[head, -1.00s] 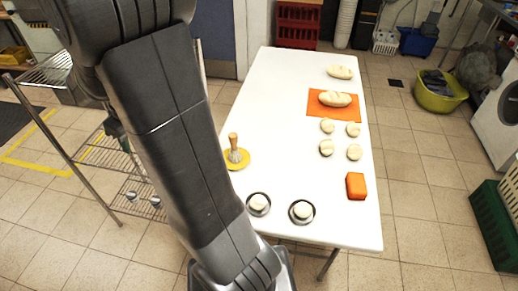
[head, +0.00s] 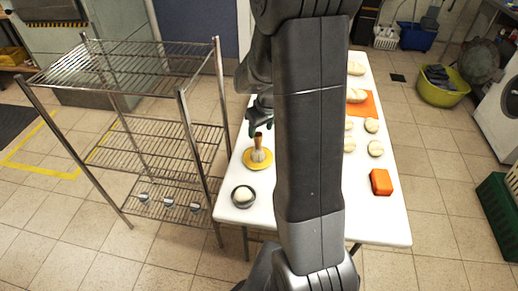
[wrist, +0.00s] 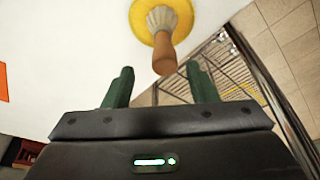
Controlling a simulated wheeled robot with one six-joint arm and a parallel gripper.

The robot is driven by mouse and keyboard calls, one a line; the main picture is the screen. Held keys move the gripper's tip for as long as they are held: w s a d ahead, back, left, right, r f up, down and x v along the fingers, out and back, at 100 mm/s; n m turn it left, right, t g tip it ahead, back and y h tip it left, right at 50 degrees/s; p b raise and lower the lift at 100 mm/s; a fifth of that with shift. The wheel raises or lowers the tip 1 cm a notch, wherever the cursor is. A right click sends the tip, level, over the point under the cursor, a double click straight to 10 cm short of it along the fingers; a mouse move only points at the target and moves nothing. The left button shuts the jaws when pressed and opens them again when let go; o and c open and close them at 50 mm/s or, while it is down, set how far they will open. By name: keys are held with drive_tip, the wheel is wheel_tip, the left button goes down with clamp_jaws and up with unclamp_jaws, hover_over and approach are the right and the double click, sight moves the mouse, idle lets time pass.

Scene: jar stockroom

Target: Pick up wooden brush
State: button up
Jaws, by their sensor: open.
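The wooden brush (head: 258,147) stands upright, handle up, on a round yellow plate (head: 247,163) near the left edge of the white table. In the wrist view, the brush handle (wrist: 164,57) points toward my gripper (wrist: 161,84), its tip just beyond and between the two green fingers. The pale bristles are over the yellow plate (wrist: 138,14). My gripper is open and empty. In the head view, my gripper (head: 262,122) is close above the brush handle, partly hidden by my arm.
The white table (head: 395,222) also holds a dark dish (head: 243,197) with a pale round piece, several dough pieces (head: 375,149), an orange block (head: 381,182) and an orange mat (head: 369,105). A wire shelf (head: 150,132) stands left of the table. My arm hides the table's middle.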

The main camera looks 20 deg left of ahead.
sight(258, 134)
drive_tip(key=shift+s+p+x, duration=0.1)
drive_tip(key=shift+p+x, duration=0.1)
drive_tip(key=shift+x, duration=1.2)
drive_tip(key=shift+s+p+x, duration=0.15)
drive_tip(key=shift+x, duration=1.2)
drive_tip(key=shift+a, duration=0.15)
drive_tip(key=c, duration=1.1)
drive_tip(key=shift+o, duration=0.2)
wheel_tip(258, 134, up, 10)
drive_tip(key=shift+r, duration=0.1)
